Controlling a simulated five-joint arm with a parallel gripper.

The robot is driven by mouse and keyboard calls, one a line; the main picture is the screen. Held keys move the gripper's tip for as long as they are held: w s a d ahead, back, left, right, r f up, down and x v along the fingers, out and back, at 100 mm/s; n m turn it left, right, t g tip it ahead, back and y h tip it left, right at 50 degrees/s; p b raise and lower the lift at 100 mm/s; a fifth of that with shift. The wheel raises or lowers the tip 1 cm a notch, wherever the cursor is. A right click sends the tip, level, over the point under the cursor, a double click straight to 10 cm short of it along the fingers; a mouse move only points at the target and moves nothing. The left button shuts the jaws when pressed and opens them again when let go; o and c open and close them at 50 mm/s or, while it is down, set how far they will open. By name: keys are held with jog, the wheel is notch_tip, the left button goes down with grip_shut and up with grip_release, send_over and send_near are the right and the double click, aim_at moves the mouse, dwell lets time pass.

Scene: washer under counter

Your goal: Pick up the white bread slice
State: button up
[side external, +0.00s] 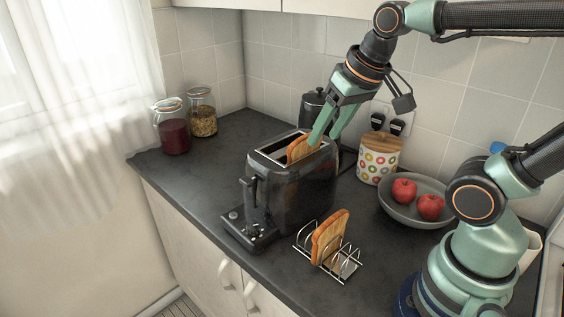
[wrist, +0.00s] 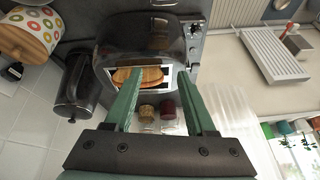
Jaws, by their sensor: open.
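A golden-brown bread slice (side external: 298,149) sticks up from the slot of the black toaster (side external: 290,185). Bread also shows in the toaster opening in the wrist view (wrist: 150,75), where it looks like two pieces. Another browned slice (side external: 329,238) stands in the wire toast rack (side external: 345,268) in front of the toaster. I cannot tell which is the white bread slice; none looks plainly white. My gripper (side external: 325,140) is open above the toaster, its green fingers close to the slice there. In the wrist view my gripper (wrist: 160,75) has its left fingertip overlapping the bread.
Two glass jars, one red (side external: 172,128) and one with grains (side external: 203,112), stand behind left. A dark canister (side external: 312,104), a dotted pot (side external: 378,160) and a grey bowl (side external: 405,214) with red apples stand near the wall. The counter left of the toaster is clear.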

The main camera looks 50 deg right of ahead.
jog(key=w+d+r+m+g, duration=0.2)
jog(key=w+r+m, duration=0.2)
jog(key=m, duration=0.3)
jog(key=m+g, duration=0.3)
jog(key=m, duration=0.6)
send_over(307, 135)
jog(key=f, duration=0.5)
jog(key=shift+s+a+f, duration=0.1)
jog(key=shift+a, duration=0.15)
jog(key=shift+d+f, duration=0.2)
jog(key=shift+f, duration=2.5)
grip_shut()
